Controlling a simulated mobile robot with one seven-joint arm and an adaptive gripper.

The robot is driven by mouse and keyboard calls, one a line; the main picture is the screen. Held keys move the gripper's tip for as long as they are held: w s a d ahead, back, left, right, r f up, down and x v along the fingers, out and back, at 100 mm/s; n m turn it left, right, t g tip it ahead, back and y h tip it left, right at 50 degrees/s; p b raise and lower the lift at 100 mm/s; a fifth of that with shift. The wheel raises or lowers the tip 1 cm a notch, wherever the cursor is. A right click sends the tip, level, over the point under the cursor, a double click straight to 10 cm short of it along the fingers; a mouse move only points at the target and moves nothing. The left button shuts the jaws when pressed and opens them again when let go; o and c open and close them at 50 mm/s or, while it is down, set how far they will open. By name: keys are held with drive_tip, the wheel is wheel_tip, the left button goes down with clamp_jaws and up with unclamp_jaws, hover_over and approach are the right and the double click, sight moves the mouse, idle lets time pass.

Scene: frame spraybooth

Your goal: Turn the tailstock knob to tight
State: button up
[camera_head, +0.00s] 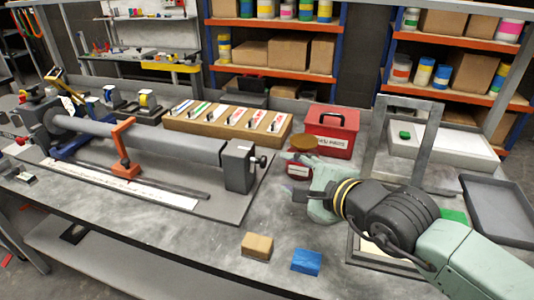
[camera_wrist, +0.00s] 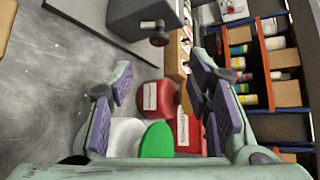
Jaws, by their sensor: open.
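The tailstock (camera_head: 239,166) is a grey block at the right end of a long grey tube on the bench. Its small dark knob (camera_head: 262,161) sticks out on the right side. In the wrist view the tailstock (camera_wrist: 140,14) is at the top, with the round dark knob (camera_wrist: 159,39) facing my gripper. My gripper (camera_head: 297,190) is to the right of the knob and apart from it. In the wrist view my gripper (camera_wrist: 161,68) has its purple-padded fingers spread wide, with nothing held; the knob lies beyond the fingertips.
A red parts box (camera_head: 332,132) and a red jar (camera_head: 299,167) stand close behind my gripper. A tan block (camera_head: 257,246) and a blue block (camera_head: 306,262) lie in front. A grey upright frame (camera_head: 433,140) stands at right. An orange clamp (camera_head: 124,150) straddles the tube.

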sight(265, 163)
drive_tip(key=x, duration=1)
drive_tip(key=shift+w+a, duration=0.1)
drive_tip(key=shift+a, duration=0.1)
clamp_jaws()
idle(0.4)
